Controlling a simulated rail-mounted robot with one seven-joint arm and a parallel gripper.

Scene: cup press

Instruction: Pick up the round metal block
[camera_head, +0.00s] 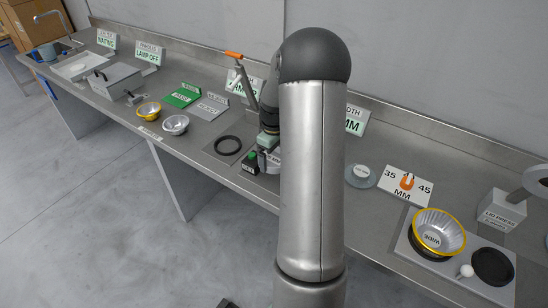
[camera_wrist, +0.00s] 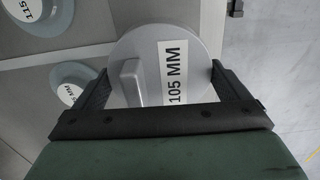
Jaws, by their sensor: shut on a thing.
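The round metal block (camera_wrist: 140,58) is a grey disc with a raised bar handle and a white label reading "105 MM". It fills the middle of the wrist view. My gripper (camera_wrist: 160,88) has one dark finger on each side of the block and is shut on it. In the head view my gripper (camera_head: 268,140) is at the middle of the bench, mostly hidden by my own arm. Only a sliver of what is at the gripper shows there, and I cannot tell the block's height above the bench.
In the wrist view, blue-grey discs (camera_wrist: 72,78) lie at left, one labelled "115".

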